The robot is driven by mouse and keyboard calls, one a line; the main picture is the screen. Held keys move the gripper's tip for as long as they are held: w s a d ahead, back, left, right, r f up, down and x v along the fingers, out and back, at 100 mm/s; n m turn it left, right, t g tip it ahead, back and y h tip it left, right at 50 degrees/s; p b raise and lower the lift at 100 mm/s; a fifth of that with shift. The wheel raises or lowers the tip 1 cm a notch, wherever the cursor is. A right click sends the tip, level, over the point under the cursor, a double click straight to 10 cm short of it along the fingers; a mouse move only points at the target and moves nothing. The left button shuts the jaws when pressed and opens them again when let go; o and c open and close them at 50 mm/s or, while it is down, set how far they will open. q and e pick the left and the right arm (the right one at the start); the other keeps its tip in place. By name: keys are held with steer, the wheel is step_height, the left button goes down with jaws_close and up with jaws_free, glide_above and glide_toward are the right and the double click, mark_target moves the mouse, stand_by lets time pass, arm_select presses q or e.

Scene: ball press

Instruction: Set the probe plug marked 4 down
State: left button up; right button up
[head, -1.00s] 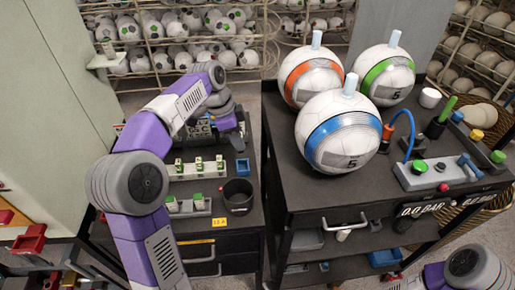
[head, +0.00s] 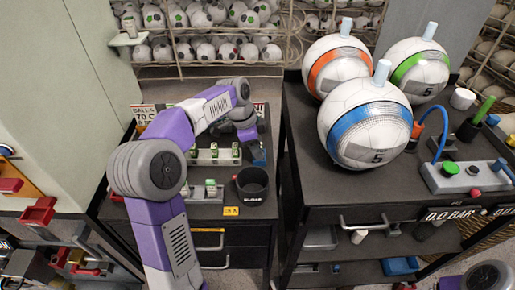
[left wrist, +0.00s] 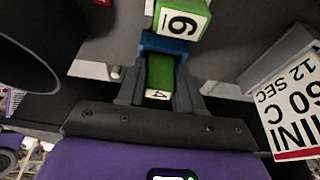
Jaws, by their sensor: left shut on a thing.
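My left gripper (left wrist: 158,92) is shut on the probe plug marked 4 (left wrist: 160,76), a small green and white block between its fingers. In the head view the left gripper (head: 251,141) is at the back right of the dark cart, at a small blue tray (head: 258,155). In the left wrist view the blue tray (left wrist: 170,45) shows just beyond the plug; whether they touch cannot be told. My right gripper is out of view.
White racks with several green-topped plugs (head: 211,186) stand on the cart, beside a black cup (head: 252,183). A printed card (left wrist: 290,105) is close by in the wrist view. The cart (head: 330,200) to the right carries three balls.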

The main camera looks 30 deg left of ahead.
arm_select(q)
steer(key=o, duration=1)
steer(key=shift+f, duration=0.1)
steer(key=p+v, duration=0.4)
steer(key=v, duration=0.8)
steer(key=shift+r+p, duration=0.25)
steer(key=shift+p, duration=0.05)
